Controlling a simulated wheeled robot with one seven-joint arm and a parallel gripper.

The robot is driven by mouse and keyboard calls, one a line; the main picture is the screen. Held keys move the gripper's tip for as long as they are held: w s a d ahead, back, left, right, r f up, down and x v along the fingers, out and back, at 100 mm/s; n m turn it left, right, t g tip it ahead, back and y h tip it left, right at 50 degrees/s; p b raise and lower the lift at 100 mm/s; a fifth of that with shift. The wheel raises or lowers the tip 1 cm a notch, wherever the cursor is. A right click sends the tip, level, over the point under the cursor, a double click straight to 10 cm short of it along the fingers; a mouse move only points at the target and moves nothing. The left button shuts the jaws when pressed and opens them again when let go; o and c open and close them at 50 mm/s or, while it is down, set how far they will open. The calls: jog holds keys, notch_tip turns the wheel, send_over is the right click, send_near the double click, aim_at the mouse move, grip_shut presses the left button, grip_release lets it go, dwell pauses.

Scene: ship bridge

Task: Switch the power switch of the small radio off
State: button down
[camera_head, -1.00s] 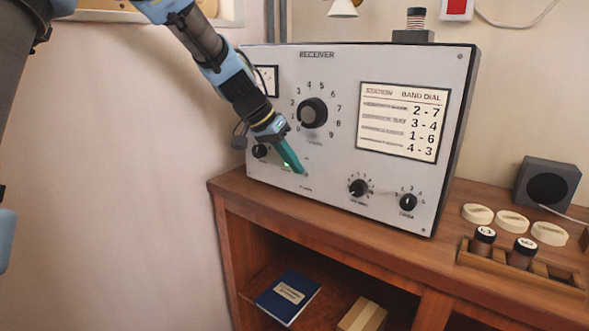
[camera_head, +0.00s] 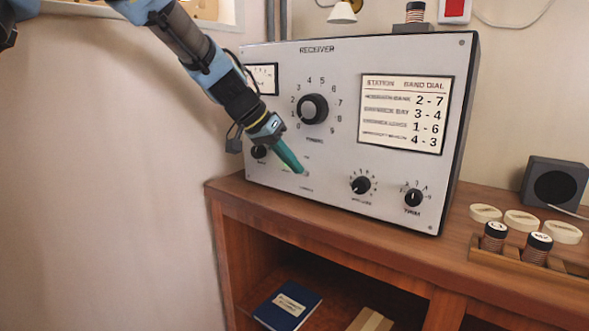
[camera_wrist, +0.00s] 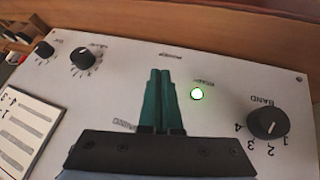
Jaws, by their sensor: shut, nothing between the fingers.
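The small radio is a pale grey receiver (camera_head: 340,150) with a dark side, standing on a wooden cabinet. It also fills the wrist view (camera_wrist: 225,140), upside down. My gripper (camera_head: 300,169) has its green fingers closed and empty, pointing down at the lower left of the panel. In the wrist view the fingertips (camera_wrist: 160,74) are close to the panel; contact cannot be told. A small light spot (camera_head: 306,173), possibly the power switch, shows at the tips in the head view. In the wrist view the fingers hide that spot. A lit green lamp (camera_wrist: 197,93) is beside the fingers.
The band knob (camera_wrist: 268,120) is near my gripper. A large dial knob (camera_head: 312,109) is above it, with two small knobs (camera_head: 361,185) to the right.

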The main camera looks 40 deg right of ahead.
jog(key=shift+f+b, duration=0.3)
jog(key=shift+b, duration=0.35)
jog(key=f+h+b, duration=0.1)
jog(key=b, duration=0.4)
jog(key=shift+a+b, duration=0.2)
jog(key=shift+b, duration=0.2)
jog(key=h+b, duration=0.1)
jog(key=b, duration=0.4)
jog(key=f+h+b, duration=0.1)
jog(key=b, duration=0.5)
jog(key=m+h+b, duration=0.1)
jog(key=b, duration=0.5)
jog(key=shift+s+a+f+t, duration=0.15)
jog(key=shift+a+f+t, duration=0.1)
jog(key=shift+a+t, duration=0.05)
jog(key=shift+r+p, duration=0.65)
jog(key=shift+p, duration=0.25)
jog(key=shift+r, duration=0.1)
jog(key=shift+r+p, duration=0.35)
jog(key=shift+r, duration=0.35)
